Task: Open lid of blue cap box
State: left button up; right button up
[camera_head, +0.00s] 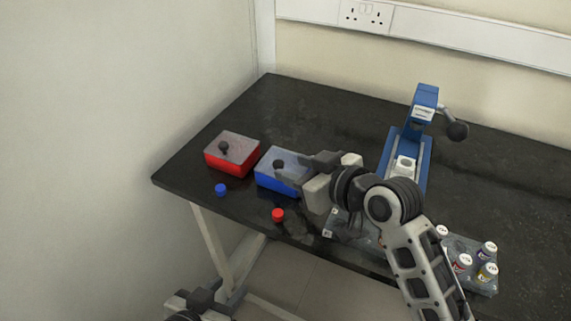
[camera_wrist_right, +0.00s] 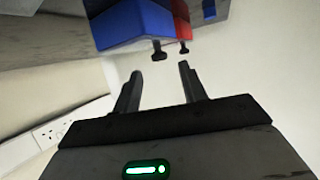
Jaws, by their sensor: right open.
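The blue box (camera_head: 275,182) stands on the black table with a grey lid (camera_head: 270,156) on it, closed. A black knob (camera_head: 279,164) sits on the lid. My right gripper (camera_head: 298,171) is at the right side of the blue box near the knob, fingers apart and empty. In the right wrist view the blue box (camera_wrist_right: 130,24) is seen upside down, with its knob (camera_wrist_right: 159,51) just beyond and between the open fingertips (camera_wrist_right: 160,71). My left gripper (camera_head: 195,300) is low at the bottom edge, away from the table; its fingers are unclear.
A red box (camera_head: 229,165) with a knobbed grey lid stands left of the blue box. A blue cap (camera_head: 221,189) and a red cap (camera_head: 277,215) lie near the front edge. A blue press (camera_head: 425,97) stands behind my right arm. A tray (camera_head: 484,287) holds several vials.

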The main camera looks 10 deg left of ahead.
aim_at(277, 161)
jog(key=shift+x, duration=1.9)
grip_shut()
jog(key=shift+w, duration=0.1)
jog(key=shift+r, duration=0.15)
